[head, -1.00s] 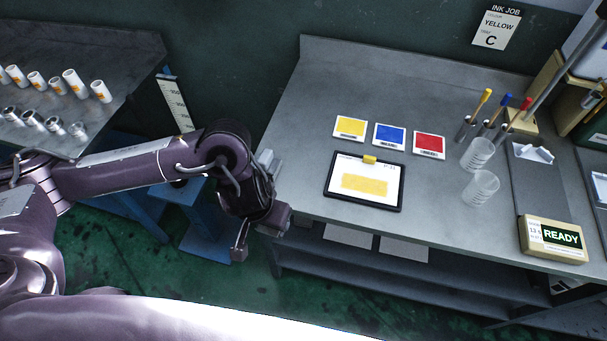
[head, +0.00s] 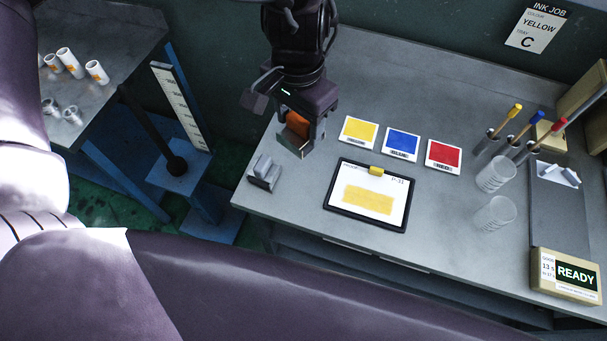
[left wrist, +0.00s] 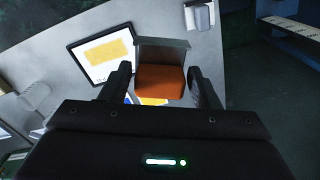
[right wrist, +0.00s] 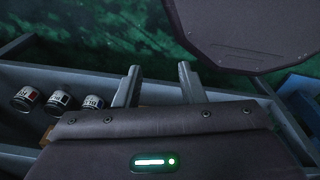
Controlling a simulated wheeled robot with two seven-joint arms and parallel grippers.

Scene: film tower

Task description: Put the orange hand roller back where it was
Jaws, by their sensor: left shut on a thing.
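The orange hand roller (head: 298,124) is between the fingers of my left gripper (head: 299,135), which is shut on it. In the left wrist view the roller's orange body (left wrist: 160,80) shows between the two fingers, with a grey plate at its far end. It is held over the left part of the grey bench; I cannot tell the exact height. A small grey bracket (head: 264,173) stands empty at the bench's left edge, to the lower left of the roller. My right gripper (right wrist: 157,80) shows only in the right wrist view, its fingers apart with nothing between them.
A clipboard (head: 368,196) with a yellow patch lies right of the bracket. Yellow (head: 360,131), blue (head: 403,143) and red (head: 444,155) cards lie behind it. Clear cups (head: 495,174) and ink tools stand farther right. A blue stand (head: 180,175) is left of the bench.

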